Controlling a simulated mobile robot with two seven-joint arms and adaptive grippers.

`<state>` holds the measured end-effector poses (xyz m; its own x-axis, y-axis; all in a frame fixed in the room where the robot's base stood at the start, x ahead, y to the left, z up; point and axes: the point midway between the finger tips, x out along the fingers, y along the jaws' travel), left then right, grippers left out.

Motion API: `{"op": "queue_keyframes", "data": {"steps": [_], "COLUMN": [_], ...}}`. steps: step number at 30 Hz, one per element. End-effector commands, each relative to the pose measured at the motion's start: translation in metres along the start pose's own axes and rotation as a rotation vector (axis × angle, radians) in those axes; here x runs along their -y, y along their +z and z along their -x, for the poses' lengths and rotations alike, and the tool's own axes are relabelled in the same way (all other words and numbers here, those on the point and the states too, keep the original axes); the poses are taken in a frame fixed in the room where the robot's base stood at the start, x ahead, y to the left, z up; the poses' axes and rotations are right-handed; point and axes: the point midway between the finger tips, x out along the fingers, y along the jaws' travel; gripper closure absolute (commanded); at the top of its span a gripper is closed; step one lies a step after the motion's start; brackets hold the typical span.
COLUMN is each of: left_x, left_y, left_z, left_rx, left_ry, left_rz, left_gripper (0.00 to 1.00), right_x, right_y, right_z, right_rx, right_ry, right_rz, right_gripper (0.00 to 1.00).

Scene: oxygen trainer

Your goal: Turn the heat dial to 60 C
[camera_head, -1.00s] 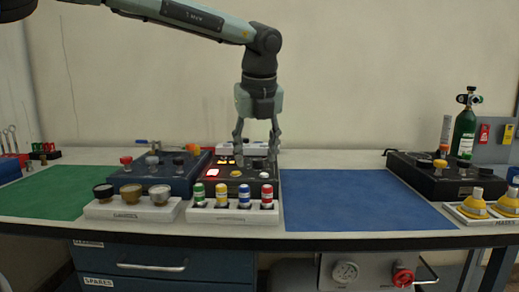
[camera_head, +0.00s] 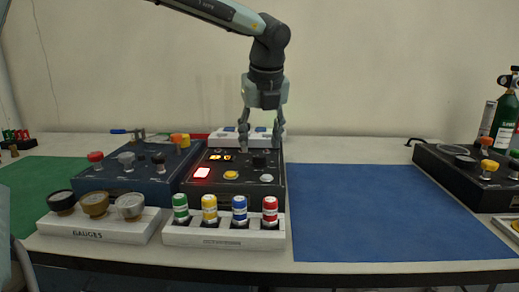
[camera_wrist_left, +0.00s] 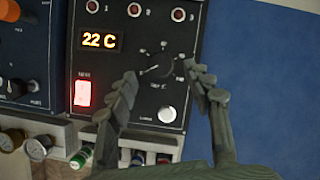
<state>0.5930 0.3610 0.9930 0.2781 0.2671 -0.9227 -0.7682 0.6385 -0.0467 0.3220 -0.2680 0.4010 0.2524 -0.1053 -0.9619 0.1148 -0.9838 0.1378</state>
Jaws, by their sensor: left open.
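The heat dial (camera_head: 259,161) is a small black knob on the dark control box (camera_head: 274,181). In the left wrist view the dial (camera_wrist_left: 158,66) has a printed scale around it, too small to read with certainty. The amber display (camera_wrist_left: 101,41) reads 22 C. A lit red switch (camera_wrist_left: 82,93) is below it. My left gripper (camera_head: 261,143) is open above the back part of the box. In the wrist view the left gripper's fingers (camera_wrist_left: 160,74) lie on either side of the dial with gaps, holding nothing. My right gripper is not in view.
A blue box with knobs (camera_head: 139,182) stands left of the dark box. In front are a gauge rack (camera_head: 98,227) and a rack of coloured cylinders (camera_head: 224,233). A bare blue mat (camera_head: 390,215) lies right. A yellow button (camera_head: 231,175) is near the dial.

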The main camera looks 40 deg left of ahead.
Motion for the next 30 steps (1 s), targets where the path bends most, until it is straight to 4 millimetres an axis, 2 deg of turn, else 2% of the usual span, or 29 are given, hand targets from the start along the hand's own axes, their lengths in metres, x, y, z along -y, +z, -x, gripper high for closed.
{"op": "queue_keyframes", "data": {"steps": [3,7,18,30], "left_x": [-0.001,0.000,0.000,0.000], "left_y": [0.000,0.000,0.000,0.000], "left_z": [-0.019,-0.032,-0.039,-0.039], "left_rx": [-0.002,-0.001,0.000,0.000], "left_ry": [0.003,0.001,0.000,0.000], "left_rz": [-0.001,-0.001,-0.001,0.000], "left_gripper": [0.49,0.49,0.51,0.99], "right_x": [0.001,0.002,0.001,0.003], "right_y": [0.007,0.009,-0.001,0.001], "right_z": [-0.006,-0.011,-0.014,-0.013], "right_rx": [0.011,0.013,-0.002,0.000], "right_ry": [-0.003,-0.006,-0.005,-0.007], "right_rz": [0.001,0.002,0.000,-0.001], "right_gripper": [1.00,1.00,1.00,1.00]}}
